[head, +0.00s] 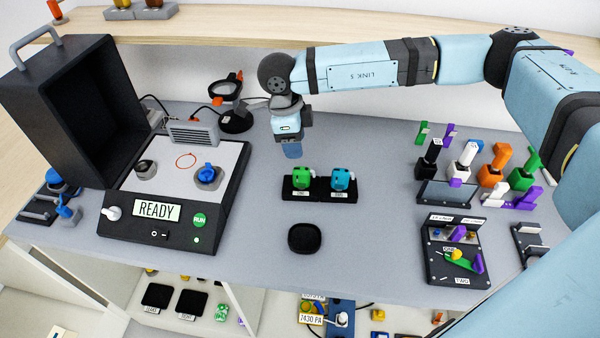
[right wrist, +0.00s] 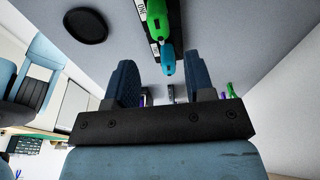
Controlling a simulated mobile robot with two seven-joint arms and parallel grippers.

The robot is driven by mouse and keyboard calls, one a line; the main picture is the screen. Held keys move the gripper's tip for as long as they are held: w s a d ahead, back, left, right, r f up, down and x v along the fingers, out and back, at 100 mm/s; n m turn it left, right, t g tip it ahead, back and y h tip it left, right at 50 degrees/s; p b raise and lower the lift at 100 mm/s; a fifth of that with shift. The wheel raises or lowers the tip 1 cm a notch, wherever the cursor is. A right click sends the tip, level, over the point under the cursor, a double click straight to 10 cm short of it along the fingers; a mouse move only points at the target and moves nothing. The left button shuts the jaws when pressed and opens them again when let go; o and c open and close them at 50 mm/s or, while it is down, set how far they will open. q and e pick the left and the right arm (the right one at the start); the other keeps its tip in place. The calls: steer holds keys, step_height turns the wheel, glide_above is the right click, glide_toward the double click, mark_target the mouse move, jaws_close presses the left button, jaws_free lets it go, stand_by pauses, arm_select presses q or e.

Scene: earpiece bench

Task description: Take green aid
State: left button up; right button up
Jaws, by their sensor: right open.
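The green aid (head: 302,176) sits upright in the left place of a small black stand (head: 302,194) in the middle of the bench. It also shows in the right wrist view (right wrist: 157,20). A blue aid (head: 340,178) sits right beside it in the same stand, and it shows in the right wrist view (right wrist: 168,60) too. My right gripper (head: 292,152) hangs above the bench, behind and a little left of the green aid, apart from it. In the right wrist view its two fingers (right wrist: 168,85) are apart with nothing between them.
A black round dish (head: 305,238) lies in front of the stand. A test box (head: 160,212) reading READY stands at left with its lid up. Bare bench surrounds the stand.

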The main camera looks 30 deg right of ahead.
mark_target(300, 168)
steer(key=f+b, duration=0.1)
steer(key=f, duration=0.2)
steer(key=f+b, duration=0.2)
steer(key=f, duration=0.1)
steer(key=s+d+f+b, duration=0.1)
steer(key=f, duration=0.1)
steer(key=shift+f, duration=0.4)
steer(key=shift+d+f+b, duration=0.1)
steer(key=shift+f+b, duration=0.3)
steer(key=shift+b, duration=0.1)
arm_select(q)
steer(key=shift+n, duration=0.3)
step_height(300, 168, down, 4)
steer(key=shift+w+d+f, duration=0.1)
steer(key=shift+d+f, duration=0.05)
steer(key=shift+r, duration=0.2)
arm_select(e)
steer(key=shift+c, duration=0.7)
steer(key=c, duration=0.7)
steer(key=shift+o, duration=0.2)
step_height(300, 168, up, 10)
steer(key=p, duration=0.4)
steer(key=shift+f+p, duration=0.15)
steer(key=shift+p, duration=0.25)
steer(key=shift+r, duration=0.2)
arm_select(q)
step_height(300, 168, up, 5)
steer(key=shift+f, duration=0.15)
